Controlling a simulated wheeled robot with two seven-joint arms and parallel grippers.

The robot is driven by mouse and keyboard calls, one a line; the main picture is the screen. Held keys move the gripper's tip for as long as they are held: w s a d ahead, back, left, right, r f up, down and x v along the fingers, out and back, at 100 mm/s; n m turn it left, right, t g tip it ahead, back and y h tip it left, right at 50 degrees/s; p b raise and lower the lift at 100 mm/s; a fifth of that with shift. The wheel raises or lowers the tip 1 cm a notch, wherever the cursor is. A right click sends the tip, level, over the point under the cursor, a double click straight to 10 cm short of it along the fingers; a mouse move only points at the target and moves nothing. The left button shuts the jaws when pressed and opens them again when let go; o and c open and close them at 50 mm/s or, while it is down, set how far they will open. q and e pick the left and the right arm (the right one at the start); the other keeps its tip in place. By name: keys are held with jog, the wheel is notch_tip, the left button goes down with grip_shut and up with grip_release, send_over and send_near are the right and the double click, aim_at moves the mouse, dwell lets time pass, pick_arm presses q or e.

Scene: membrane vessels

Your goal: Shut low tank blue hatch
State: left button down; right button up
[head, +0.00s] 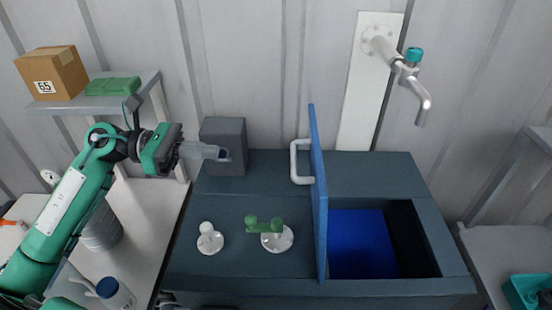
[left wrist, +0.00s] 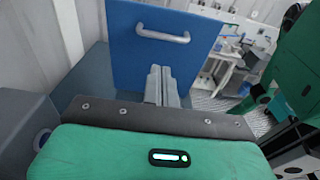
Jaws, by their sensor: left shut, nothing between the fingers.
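The blue hatch (head: 319,200) of the low tank (head: 240,198) stands upright, open, seen nearly edge-on in the head view. Its white handle (head: 296,162) is on its left face. To its right the tank opening (head: 365,243) is uncovered, with blue inside. My left gripper (head: 222,153) is shut and empty, above the tank's back left, left of the handle and apart from it. In the left wrist view the hatch (left wrist: 160,60) with its handle (left wrist: 162,35) faces me beyond the shut fingers (left wrist: 161,85). My right gripper is not in view.
A grey block (head: 224,135) stands at the tank's back left, close to my left gripper. A green-handled valve (head: 272,237) and a white knob fitting (head: 209,240) stand on the tank top left of the hatch. A tap (head: 410,80) hangs from the wall at the right.

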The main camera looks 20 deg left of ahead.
aim_at(291, 158)
pick_arm(q)
jog(key=p+x, duration=0.2)
jog(key=x, duration=0.2)
jog(key=p+x, duration=0.2)
jog(key=x, duration=0.2)
jog(key=p+x, duration=0.3)
jog(key=x, duration=0.1)
jog(key=shift+s+d+r, duration=0.15)
jog(key=shift+d+r, duration=0.15)
jog(key=shift+d+f+p, duration=0.25)
jog(key=shift+d+p, duration=0.05)
jog(key=shift+d, duration=0.2)
